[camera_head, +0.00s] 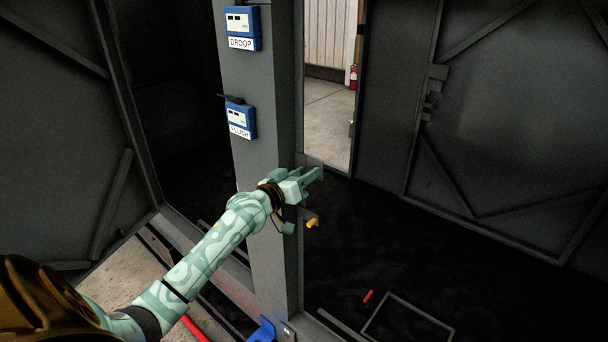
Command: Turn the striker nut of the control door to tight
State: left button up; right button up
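A grey post (262,150) stands in the middle between two door openings. A small dark bracket with an orange, knob-like piece (312,223) sticks out from its right side. This may be the striker nut; its tightness cannot be read. My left gripper (314,174) reaches across the post, its fingers pointing right, above and apart from the orange piece. Another dark bracket edge shows behind the fingertips. The finger gap is too small to read, and anything between the fingers is hidden. My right gripper is out of view.
Blue gauges labelled DROOP (241,28) and FLUSH (240,119) are on the post. A dark braced door panel (520,120) stands at right. A red piece (368,296) and a thin frame (408,328) lie on the dark floor. A blue bracket (262,330) sits at the post's foot.

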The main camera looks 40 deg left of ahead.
pick_arm(q)
jog(key=shift+m, duration=0.3)
jog(key=m+p, duration=0.1)
jog(key=m, duration=2)
jog(key=shift+p, duration=0.35)
jog(key=shift+m, duration=0.3)
jog(key=o, duration=1)
jog(key=s+b, duration=0.3)
jog(key=s, duration=1.3)
jog(key=shift+s+a+b, duration=0.2)
jog(key=shift+a+b, duration=0.1)
jog(key=shift+a, duration=0.15)
